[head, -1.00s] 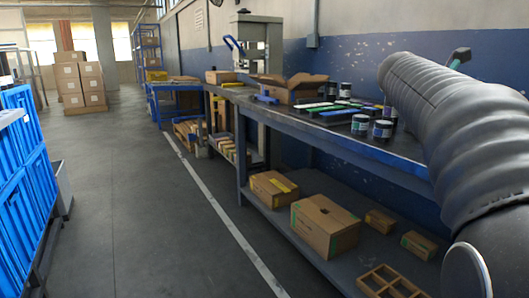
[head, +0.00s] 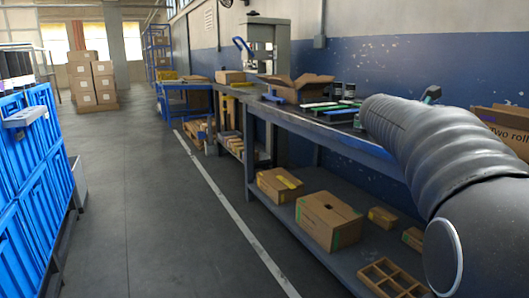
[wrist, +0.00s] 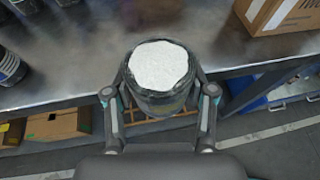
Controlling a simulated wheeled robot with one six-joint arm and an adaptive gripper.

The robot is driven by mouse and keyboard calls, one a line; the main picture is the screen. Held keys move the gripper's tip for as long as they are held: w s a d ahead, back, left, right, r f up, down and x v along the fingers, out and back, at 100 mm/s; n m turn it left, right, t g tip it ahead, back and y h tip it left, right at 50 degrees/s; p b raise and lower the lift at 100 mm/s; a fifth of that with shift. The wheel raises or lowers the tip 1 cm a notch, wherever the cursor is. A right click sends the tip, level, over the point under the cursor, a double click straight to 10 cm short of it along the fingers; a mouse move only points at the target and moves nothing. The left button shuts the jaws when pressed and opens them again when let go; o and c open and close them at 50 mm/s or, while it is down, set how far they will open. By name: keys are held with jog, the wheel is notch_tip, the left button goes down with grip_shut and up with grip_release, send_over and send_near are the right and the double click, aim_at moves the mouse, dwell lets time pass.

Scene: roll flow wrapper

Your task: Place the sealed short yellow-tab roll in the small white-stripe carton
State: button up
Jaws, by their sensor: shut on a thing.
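A roll (wrist: 160,68) with a round white end and a dark, glossy, crinkled wrap is held upright in my gripper (wrist: 160,98). The two fingers press on its left and right sides, and it is close to the front edge of the metal bench top in the wrist view. No yellow tab shows on it. My gripper is hidden in the head view. A cardboard carton (head: 507,127) with "two roll" lettering is cut off at the right of the head view.
The bench (head: 340,134) carries an open carton (head: 300,88), and dark jars. The lower shelf holds boxes (head: 328,221) and a divided tray (head: 392,279). Blue crates (head: 30,190) stand left; the aisle is clear.

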jog(key=w+a+f+n+t+y+p, duration=0.1)
jog(key=w+a+f+n+t+y, duration=0.15)
jog(key=w+a+f, duration=0.45)
jog(key=w+a+f+n+t+y+p, duration=0.1)
jog(key=w+a+f+n+t, duration=0.25)
jog(key=a+f, duration=0.75)
jog(key=s+a+f+n+t+y, duration=0.2)
jog(key=a+f+n, duration=0.1)
jog(key=a+f, duration=0.4)
jog(key=s+a+f+n+t+y+p, duration=0.1)
jog(key=s+a+f+n+y, duration=0.1)
jog(key=a+f, duration=0.5)
notch_tip(320, 180, down, 3)
jog(key=shift+s+f+n+t+y, duration=0.15)
jog(key=shift+n+t+y, duration=0.3)
jog(key=shift+y, duration=0.4)
